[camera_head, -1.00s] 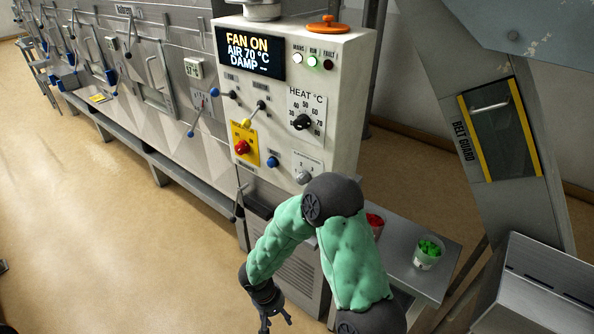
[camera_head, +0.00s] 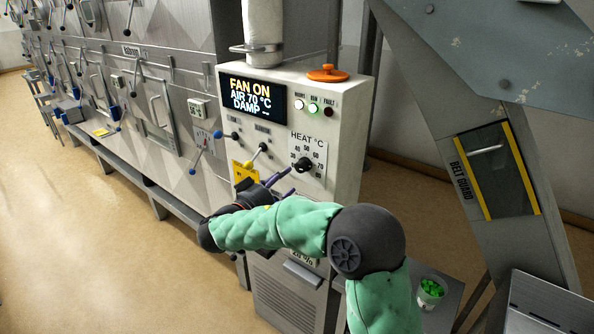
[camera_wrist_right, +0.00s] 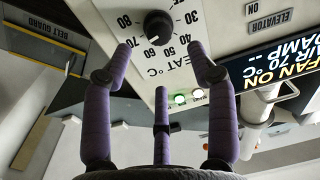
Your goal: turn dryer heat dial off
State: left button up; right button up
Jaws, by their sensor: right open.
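The HEAT °C dial (camera_head: 304,165) is a black knob on the front of the pale control box, with a printed scale around it. It also shows in the right wrist view (camera_wrist_right: 158,26), where its pale mark points near the 60. My right gripper (camera_head: 284,181) is just in front of the box, to the lower left of the dial. In the wrist view its purple fingers (camera_wrist_right: 160,62) are spread open below the dial in the picture, empty and not around it. The screen (camera_head: 251,99) reads FAN ON, AIR 70 °C, DAMP. My left gripper is out of view.
An orange knob (camera_head: 327,73) tops the box. A cup of green pieces (camera_head: 430,292) stands on the side table. The belt guard (camera_head: 497,170) is at right.

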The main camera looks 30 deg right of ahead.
aim_at(299, 168)
jog(key=x, duration=0.7)
jog(key=shift+w+d, duration=0.1)
jog(key=shift+d, duration=0.25)
jog(key=c, duration=1.1)
